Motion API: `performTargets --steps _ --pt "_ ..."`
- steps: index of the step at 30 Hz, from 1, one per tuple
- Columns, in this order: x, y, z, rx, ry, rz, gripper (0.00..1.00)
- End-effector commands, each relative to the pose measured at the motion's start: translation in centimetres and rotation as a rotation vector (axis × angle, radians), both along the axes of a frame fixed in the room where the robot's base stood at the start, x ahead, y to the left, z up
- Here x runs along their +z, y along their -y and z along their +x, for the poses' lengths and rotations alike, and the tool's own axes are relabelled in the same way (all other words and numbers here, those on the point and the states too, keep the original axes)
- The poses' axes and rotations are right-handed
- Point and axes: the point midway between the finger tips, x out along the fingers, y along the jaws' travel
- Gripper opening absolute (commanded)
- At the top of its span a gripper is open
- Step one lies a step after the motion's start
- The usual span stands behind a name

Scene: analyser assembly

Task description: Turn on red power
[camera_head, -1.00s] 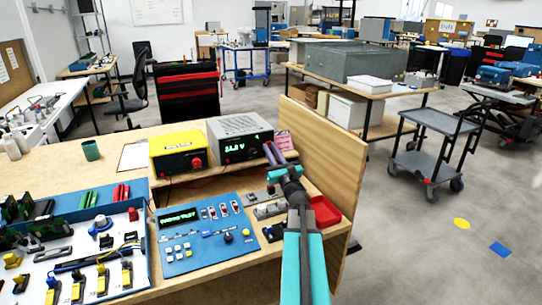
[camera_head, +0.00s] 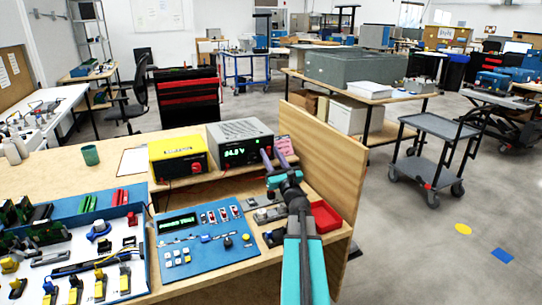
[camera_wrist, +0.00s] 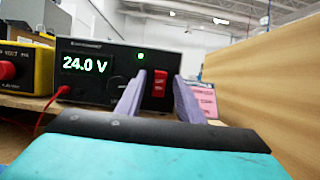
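A grey power supply (camera_head: 240,146) stands on a wooden shelf at the back of the bench. In the wrist view its black front (camera_wrist: 100,78) has a lit green display (camera_wrist: 84,64) reading 24.0 V, a small green light (camera_wrist: 141,56) and a red rocker switch (camera_wrist: 160,83). My gripper (camera_head: 273,154) is in front of the supply's right side. In the wrist view my gripper (camera_wrist: 159,77) is open and empty. Its two purple fingers frame the red switch on the left and right. I cannot tell whether they touch the panel.
A yellow supply (camera_head: 178,154) with a red knob stands left of the grey one. A wooden panel (camera_head: 325,158) rises close on the right. A blue control panel (camera_head: 200,240) and a red tray (camera_head: 325,215) lie on the bench below.

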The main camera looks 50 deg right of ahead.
Motion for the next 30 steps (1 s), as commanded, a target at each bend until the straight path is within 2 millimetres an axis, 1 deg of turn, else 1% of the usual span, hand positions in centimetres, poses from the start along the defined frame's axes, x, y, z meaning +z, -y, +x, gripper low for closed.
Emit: performTargets --steps 8,27,30 --pt "-0.5 -0.5 -1.3 -0.001 0.000 0.000 0.34" --pt "-0.4 -3.0 -7.3 -0.001 0.000 0.000 0.34" --pt "-0.2 -3.3 -7.9 0.000 0.000 0.000 0.34"
